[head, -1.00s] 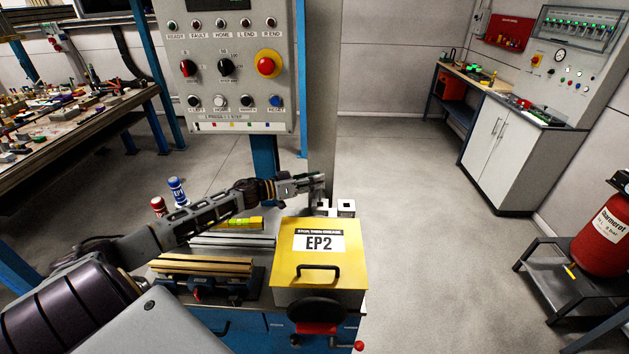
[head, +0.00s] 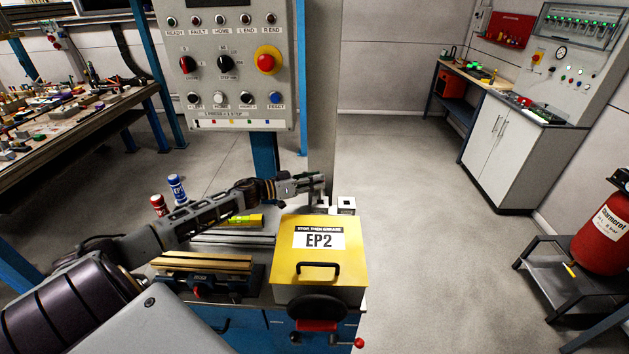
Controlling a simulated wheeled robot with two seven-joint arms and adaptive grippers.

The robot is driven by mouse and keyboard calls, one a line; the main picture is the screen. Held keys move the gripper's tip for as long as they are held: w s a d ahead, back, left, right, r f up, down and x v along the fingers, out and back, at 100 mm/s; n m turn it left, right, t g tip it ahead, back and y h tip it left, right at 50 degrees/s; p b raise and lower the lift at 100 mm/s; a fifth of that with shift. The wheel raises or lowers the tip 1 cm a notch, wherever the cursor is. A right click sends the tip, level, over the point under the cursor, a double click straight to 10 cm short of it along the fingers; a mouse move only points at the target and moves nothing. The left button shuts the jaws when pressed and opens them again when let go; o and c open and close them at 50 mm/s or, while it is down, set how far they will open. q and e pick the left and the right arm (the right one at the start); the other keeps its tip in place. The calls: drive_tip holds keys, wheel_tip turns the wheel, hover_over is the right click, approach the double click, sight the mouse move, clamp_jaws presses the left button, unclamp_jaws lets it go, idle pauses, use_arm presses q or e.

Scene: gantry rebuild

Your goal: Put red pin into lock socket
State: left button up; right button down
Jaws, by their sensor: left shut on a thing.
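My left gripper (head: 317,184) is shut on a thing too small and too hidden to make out. It is above the back of the blue bench, close to the grey post. Two small pale metal blocks stand just below and beside it. The right block (head: 346,206) shows a dark opening, and the left block (head: 321,209) is partly hidden behind the yellow box. I cannot tell which one is the lock socket, or whether the held thing touches either. No red pin can be made out. My right gripper is not in view.
A yellow EP2 box (head: 318,265) with a black handle stands in front of the blocks. A control panel (head: 225,65) hangs behind my left arm. A blue can (head: 176,188) and a red can (head: 159,205) stand left of the arm.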

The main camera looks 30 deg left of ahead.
use_arm(q)
drive_tip(key=shift+f+b, duration=0.75)
drive_tip(key=shift+f, duration=1.7)
idle(1.0)
drive_tip(key=o, duration=1.7)
drive_tip(key=shift+c, duration=0.2)
drive_tip(key=shift+r, duration=0.15)
drive_tip(key=shift+r+p, duration=1.3)
drive_tip(key=shift+p, duration=0.25)
drive_tip(key=shift+r, duration=2.5)
